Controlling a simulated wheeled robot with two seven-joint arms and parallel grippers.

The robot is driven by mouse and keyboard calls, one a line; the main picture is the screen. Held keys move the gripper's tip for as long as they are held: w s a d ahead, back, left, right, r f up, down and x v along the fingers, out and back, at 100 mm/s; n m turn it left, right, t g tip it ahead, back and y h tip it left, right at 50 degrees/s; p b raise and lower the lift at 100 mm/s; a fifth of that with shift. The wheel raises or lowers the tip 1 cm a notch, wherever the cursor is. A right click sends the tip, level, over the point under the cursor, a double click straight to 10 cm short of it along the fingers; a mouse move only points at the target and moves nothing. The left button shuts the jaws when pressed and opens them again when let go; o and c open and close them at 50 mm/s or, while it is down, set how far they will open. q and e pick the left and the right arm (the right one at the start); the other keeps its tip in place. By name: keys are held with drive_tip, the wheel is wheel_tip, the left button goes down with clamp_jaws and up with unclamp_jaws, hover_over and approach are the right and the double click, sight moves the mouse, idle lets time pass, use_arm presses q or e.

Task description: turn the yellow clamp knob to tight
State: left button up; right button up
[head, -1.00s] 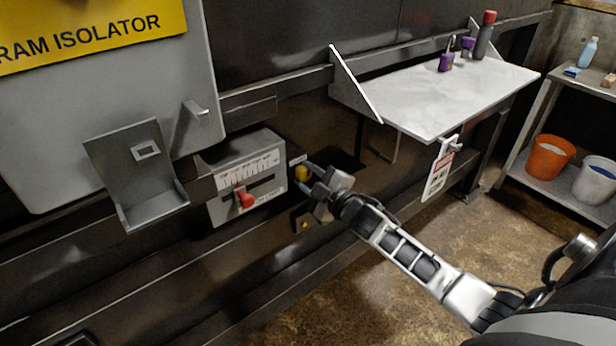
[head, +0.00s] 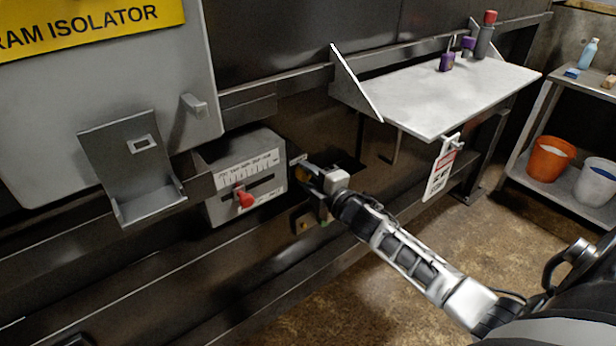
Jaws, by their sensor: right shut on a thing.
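The yellow clamp knob (head: 302,173) is on the dark machine front, just right of the grey box with the scale. Only a small yellow part of it shows, as my right gripper (head: 308,177) covers the rest. My right gripper is shut on the knob, and its wrist looks rolled. The arm reaches in from the lower right. Which way the knob points cannot be seen. My left gripper is not in view.
A grey box (head: 216,206) with a red lever (head: 243,197) is left of the knob. A grey bracket (head: 150,208) is further left. A white-topped shelf (head: 450,92) juts out above right, with a hanging tag (head: 440,172). Orange (head: 550,158) and white buckets (head: 596,184) stand at right.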

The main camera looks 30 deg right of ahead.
drive_tip(key=shift+f, duration=0.1)
drive_tip(key=o, duration=1)
drive_tip(key=s, duration=1)
drive_tip(key=s+d, duration=0.1)
drive_tip(key=s, duration=0.5)
drive_tip(key=shift+d+r+b, duration=0.1)
drive_tip(key=shift+r+b, duration=0.15)
drive_tip(key=shift+b, duration=0.05)
